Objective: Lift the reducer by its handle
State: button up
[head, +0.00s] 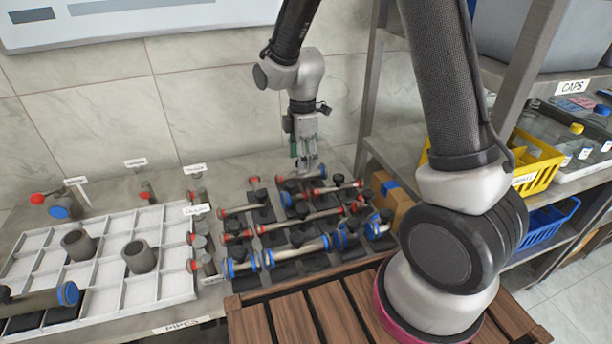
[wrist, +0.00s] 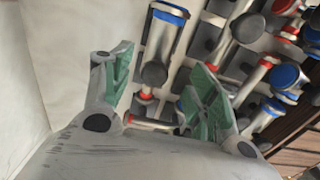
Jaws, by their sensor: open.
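A pipe with a wide blue-capped end, a narrow red-capped end and a dark knob handle looks like the reducer (wrist: 164,45). In the wrist view it shows between and beyond my fingertips, its handle (wrist: 154,73) near the red end. In the head view the matching piece (head: 322,190) appears to lie in the back row of the dark rack. My gripper (head: 306,160) points down at the rack's back edge. In the wrist view its green-padded fingers (wrist: 163,65) stand apart with nothing gripped. I cannot tell how high they are above the handle.
Several other capped pipes (head: 300,222) with knobs lie close by in the rack. A white compartment tray (head: 178,282) stands left, with labelled posts between. A cardboard box (head: 395,205) and shelves with a yellow bin (head: 535,160) are right. The tiled wall is close behind.

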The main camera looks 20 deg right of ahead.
aim_at(301, 176)
jog(key=f, duration=0.6)
jog(key=shift+w+a, duration=0.2)
jog(key=shift+w, duration=0.1)
grip_shut()
